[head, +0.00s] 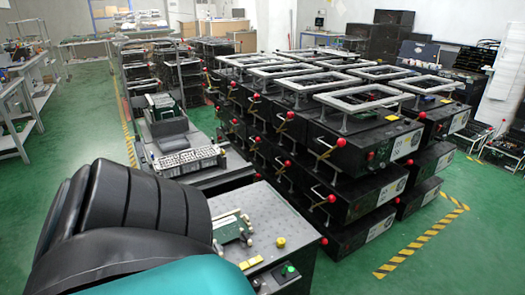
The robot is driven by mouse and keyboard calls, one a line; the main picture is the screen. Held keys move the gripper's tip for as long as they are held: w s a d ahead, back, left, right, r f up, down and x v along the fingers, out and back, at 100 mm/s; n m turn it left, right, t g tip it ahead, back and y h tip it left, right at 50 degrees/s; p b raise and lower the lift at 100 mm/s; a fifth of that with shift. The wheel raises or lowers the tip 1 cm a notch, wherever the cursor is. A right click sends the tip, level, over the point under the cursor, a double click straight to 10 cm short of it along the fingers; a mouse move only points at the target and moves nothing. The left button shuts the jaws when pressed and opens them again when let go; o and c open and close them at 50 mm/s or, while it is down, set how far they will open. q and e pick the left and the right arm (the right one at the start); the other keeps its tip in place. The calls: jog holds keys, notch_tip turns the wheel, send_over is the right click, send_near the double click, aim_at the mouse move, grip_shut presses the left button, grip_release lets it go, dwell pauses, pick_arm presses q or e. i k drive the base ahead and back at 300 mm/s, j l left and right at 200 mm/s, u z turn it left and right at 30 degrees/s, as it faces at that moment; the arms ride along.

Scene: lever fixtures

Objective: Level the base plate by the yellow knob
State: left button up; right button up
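A small yellow knob (281,242) stands on top of a dark grey plate (272,215) at the bottom middle of the head view. The plate looks like the top of a dark cabinet; I cannot tell whether it is level. Two yellow blocks (251,262) lie near its front edge, and a green knob (288,268) sits on a small black box at its front right corner. A green circuit board (228,229) lies on its left part. Neither of my grippers is in view.
A large black ribbed shape (125,215) and a teal surface (175,278) fill the lower left and cover part of the plate's left side. Stacked black cases (345,160) with red balls stand behind to the right. Green floor (455,255) is open at the right.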

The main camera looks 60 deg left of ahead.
aim_at(281, 242)
jog(key=i+u, duration=0.2)
jog(key=u, duration=0.25)
jog(key=i+u, duration=0.2)
jog(key=u, duration=0.25)
jog(key=i+l+u, duration=0.1)
jog(key=u, duration=0.35)
jog(key=i+u, duration=0.2)
jog(key=u, duration=0.3)
jog(key=i+u, duration=0.15)
jog(key=u, duration=0.3)
jog(key=i+l+u, duration=0.15)
jog(key=u, duration=0.35)
jog(key=i+l+u, duration=0.15)
jog(key=u, duration=0.3)
jog(key=i+l, duration=0.05)
jog(key=i, duration=0.05)
